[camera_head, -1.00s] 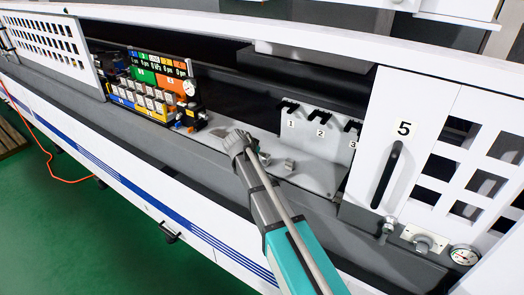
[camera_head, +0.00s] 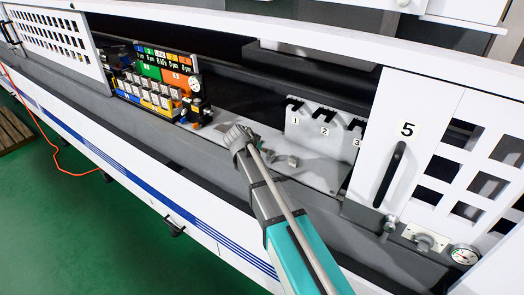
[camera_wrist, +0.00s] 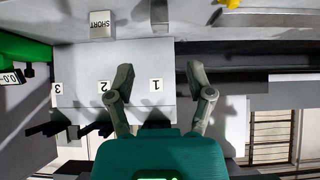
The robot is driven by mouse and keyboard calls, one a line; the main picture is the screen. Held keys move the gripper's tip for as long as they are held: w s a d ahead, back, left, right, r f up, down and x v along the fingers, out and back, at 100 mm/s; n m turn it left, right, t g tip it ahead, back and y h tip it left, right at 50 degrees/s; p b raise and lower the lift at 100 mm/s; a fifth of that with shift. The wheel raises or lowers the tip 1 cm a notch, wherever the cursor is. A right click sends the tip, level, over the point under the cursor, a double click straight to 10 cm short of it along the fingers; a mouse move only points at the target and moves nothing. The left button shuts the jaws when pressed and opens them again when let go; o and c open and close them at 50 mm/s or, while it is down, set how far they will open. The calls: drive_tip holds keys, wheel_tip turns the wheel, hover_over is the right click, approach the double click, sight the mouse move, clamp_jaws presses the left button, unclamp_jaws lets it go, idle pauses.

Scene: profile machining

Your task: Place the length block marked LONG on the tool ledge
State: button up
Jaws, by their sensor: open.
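My gripper (camera_wrist: 159,75) is open and empty in the wrist view, its two fingers apart in front of the white slotted panel. In the head view, my wrist (camera_head: 238,138) hides the fingers. A small grey block marked SHORT (camera_wrist: 102,25) sits on the grey ledge (camera_wrist: 215,25), beyond the fingers and to their left. A second small block (camera_wrist: 160,16) stands beside it, nearly in line with the finger gap and apart from the fingers; no marking is readable on it. Two small blocks also show in the head view, left (camera_head: 268,155) and right (camera_head: 292,161). No LONG marking is readable.
The white panel (camera_head: 310,138) has dark slots numbered 1 to 3. A colourful instrument rack (camera_head: 160,80) stands left along the ledge. A white door marked 5 (camera_head: 410,160) with a black handle stands at right. A yellow item (camera_wrist: 229,4) shows at the wrist view's top edge.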

drive_tip(key=s+d+f+g, duration=0.1)
drive_tip(key=s+d, duration=0.2)
drive_tip(key=s, duration=0.1)
drive_tip(key=s+d+f+n+g+y, duration=0.1)
drive_tip(key=s+d, duration=0.2)
drive_tip(key=s, duration=0.1)
drive_tip(key=s+d+f+n+g, duration=0.1)
drive_tip(key=s+d, duration=0.2)
drive_tip(key=s, duration=0.1)
drive_tip(key=shift+d+f+g, duration=0.25)
drive_tip(key=shift+d+g, duration=0.05)
drive_tip(key=shift+d, duration=0.1)
drive_tip(key=s+d+f+n+g+y, duration=0.1)
drive_tip(key=s+d+n+y, duration=0.1)
drive_tip(key=s, duration=0.5)
drive_tip(key=s+d+f+n+g+y, duration=0.1)
drive_tip(key=s+d+n+g+y, duration=0.1)
drive_tip(key=s, duration=0.6)
drive_tip(key=shift+s+d+n+g, duration=0.2)
drive_tip(key=shift+d+n+g, duration=0.1)
drive_tip(key=shift+d+n, duration=0.3)
